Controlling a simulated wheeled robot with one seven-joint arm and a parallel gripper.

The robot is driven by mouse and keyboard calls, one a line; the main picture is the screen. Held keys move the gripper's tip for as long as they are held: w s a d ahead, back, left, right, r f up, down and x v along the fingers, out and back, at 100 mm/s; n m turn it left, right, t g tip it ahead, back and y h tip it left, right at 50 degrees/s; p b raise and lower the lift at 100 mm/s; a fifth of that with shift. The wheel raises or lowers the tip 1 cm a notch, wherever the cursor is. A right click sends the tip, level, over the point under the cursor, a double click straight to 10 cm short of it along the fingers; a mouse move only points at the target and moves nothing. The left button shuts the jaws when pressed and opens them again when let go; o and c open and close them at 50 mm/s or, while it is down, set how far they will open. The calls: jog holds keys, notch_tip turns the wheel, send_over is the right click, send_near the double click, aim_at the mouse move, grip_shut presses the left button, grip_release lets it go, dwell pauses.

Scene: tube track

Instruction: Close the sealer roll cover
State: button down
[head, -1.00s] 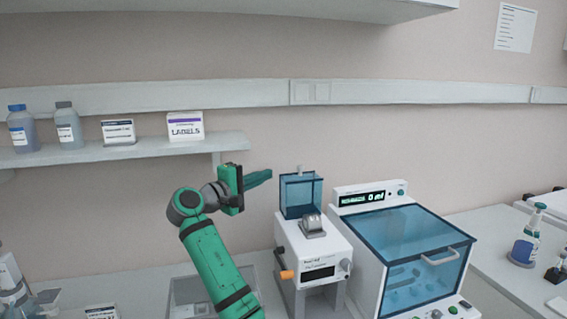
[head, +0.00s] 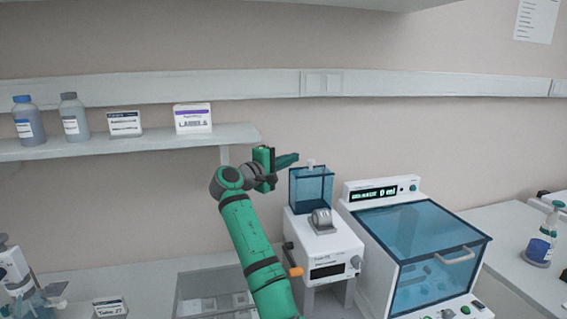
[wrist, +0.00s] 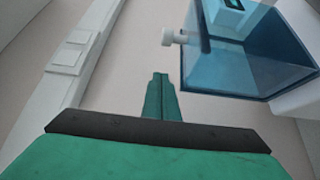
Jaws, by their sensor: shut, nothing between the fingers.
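The sealer (head: 327,254) is a white bench machine with a dark display on its front. A grey roll (head: 322,219) shows on its top. The roll cover (head: 311,189) is a clear blue box-like lid with a small pale knob (head: 311,163) at its top; it stands raised behind the roll. My gripper (head: 296,158) is shut and empty, just left of the knob and near the cover's upper edge. In the wrist view the shut fingers (wrist: 160,78) point forward, with the cover (wrist: 235,65) and knob (wrist: 172,37) ahead and right, apart from them.
An orange handle (head: 294,271) sticks out at the sealer's left side. A larger white machine with a blue clear lid (head: 418,238) stands close on the right. A shelf (head: 120,142) with bottles and boxes is at the left. A clear bin (head: 190,292) stands left of the sealer.

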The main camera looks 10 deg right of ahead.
aim_at(300, 170)
jog(key=shift+s+d, duration=0.9)
jog(key=shift+s, duration=0.75)
jog(key=shift+d, duration=0.1)
